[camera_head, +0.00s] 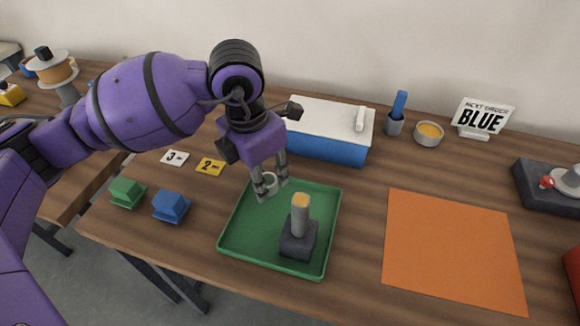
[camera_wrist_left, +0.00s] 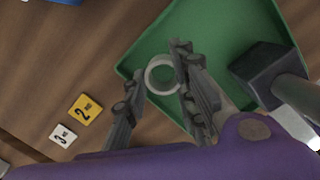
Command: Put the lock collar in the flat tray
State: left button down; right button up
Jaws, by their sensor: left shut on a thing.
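The lock collar (camera_wrist_left: 161,74) is a pale ring. My left gripper (camera_head: 269,188) is shut on it, and the collar also shows between the fingertips in the head view (camera_head: 270,181). The gripper (camera_wrist_left: 160,82) points down over the back left corner of the green flat tray (camera_head: 262,247). The tray also shows under the collar in the left wrist view (camera_wrist_left: 225,27). I cannot tell exactly how high the collar is above the tray floor. A dark block with an upright grey post (camera_head: 299,220), tipped yellow, stands in the tray's right part. My right gripper is not in view.
Green (camera_head: 127,192) and blue (camera_head: 171,206) blocks stand left of the tray, with number cards 2 (camera_head: 210,168) and 3 (camera_head: 175,158) behind. A blue box with a white lid (camera_head: 326,148) stands behind. An orange mat (camera_head: 452,248) lies to the right.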

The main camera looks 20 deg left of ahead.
pick_arm(q)
notch_tip(320, 180, down, 2)
jog(key=shift+f, duration=0.15)
jog(key=shift+f, duration=0.2)
jog(key=c, duration=1.7)
grip_release()
jog(key=shift+o, duration=1.3)
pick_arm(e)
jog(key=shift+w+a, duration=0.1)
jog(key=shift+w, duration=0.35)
